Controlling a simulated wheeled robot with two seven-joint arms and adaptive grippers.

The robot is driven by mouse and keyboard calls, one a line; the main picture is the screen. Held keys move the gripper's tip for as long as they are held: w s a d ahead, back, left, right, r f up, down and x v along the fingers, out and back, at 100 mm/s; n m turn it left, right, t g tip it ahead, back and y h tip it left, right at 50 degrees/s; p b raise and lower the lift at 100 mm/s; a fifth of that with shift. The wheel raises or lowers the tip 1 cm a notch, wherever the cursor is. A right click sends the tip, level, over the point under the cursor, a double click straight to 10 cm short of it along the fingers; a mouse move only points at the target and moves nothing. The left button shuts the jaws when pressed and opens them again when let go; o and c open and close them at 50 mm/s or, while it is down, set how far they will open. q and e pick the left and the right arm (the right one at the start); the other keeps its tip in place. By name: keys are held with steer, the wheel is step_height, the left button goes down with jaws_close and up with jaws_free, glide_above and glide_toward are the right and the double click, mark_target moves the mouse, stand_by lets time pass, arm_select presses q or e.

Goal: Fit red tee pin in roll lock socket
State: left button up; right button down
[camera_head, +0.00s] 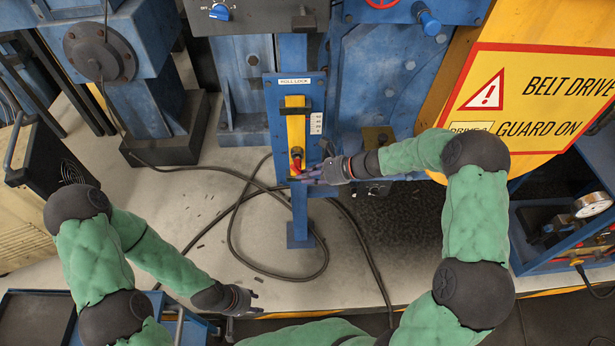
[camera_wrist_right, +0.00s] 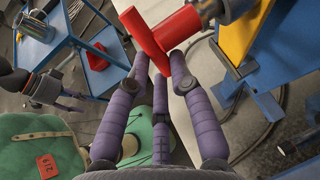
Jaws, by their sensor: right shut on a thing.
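The red tee pin (camera_wrist_right: 142,38) is in my right gripper (camera_wrist_right: 160,68), whose purple fingers are shut on its red crossbar. The pin also shows as a small red piece in the head view (camera_head: 297,164), at the lower part of the blue ROLL LOCK panel (camera_head: 274,115). A metal cylindrical end (camera_wrist_right: 212,9) meets the pin in the wrist view. I cannot tell how deep the pin sits in the socket, as the hand and fittings hide it. My right gripper in the head view (camera_head: 305,175) reaches in from the right. My left gripper (camera_head: 252,298) is open and empty, low and away from the panel.
A yellow strip (camera_head: 295,127) runs down the panel, beside a small white scale (camera_head: 316,123). Black cables (camera_head: 232,235) loop over the pale floor below. A yellow belt drive guard (camera_head: 540,90) stands at right. A blue cart (camera_wrist_right: 75,50) shows in the wrist view.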

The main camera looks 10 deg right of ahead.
steer(key=shift+w+d, duration=0.2)
steer(key=shift+w, duration=0.55)
steer(key=c, duration=1)
jaws_free()
steer(key=v, duration=1.2)
steer(key=shift+a, duration=0.1)
